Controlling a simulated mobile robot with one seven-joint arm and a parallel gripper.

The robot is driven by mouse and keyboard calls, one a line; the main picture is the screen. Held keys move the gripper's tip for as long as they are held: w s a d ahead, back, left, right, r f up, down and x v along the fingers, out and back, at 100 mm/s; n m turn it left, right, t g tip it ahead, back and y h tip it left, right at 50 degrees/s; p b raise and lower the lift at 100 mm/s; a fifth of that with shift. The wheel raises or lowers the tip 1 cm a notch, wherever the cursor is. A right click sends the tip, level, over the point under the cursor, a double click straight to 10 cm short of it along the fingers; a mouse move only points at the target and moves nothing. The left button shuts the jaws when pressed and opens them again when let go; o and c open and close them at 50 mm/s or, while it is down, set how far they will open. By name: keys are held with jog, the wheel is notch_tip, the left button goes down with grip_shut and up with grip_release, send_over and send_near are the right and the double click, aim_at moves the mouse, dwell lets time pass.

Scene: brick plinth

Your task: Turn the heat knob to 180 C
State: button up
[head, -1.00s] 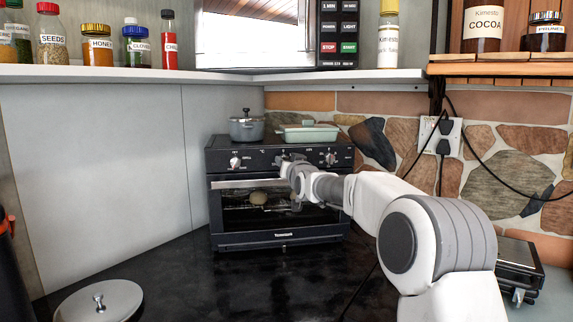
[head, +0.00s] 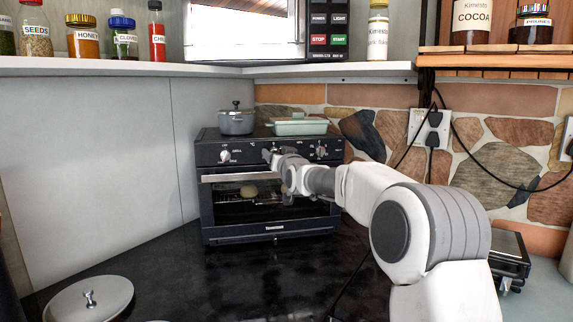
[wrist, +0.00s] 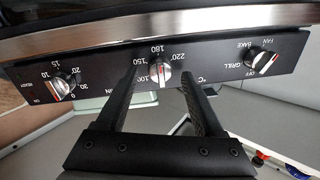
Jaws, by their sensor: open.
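The heat knob (wrist: 159,75) is the middle knob on the black oven (head: 270,222), under the 100, 150, 180 and 220 marks. It appears upside down in the wrist view. Its pointer is too small to read surely. My gripper (wrist: 158,66) is open, with one finger on each side of the knob. I cannot tell whether either finger touches it.
The function knob (head: 224,155) and timer knob (head: 321,152) flank the heat knob. A grey pot (head: 236,122) and a green dish (head: 299,127) stand on the oven. A shelf (head: 120,70) overhangs. The dark counter before the oven is mostly clear.

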jog(key=v, duration=1.6)
jog(key=shift+s+d, duration=0.15)
jog(key=shift+s, duration=0.2)
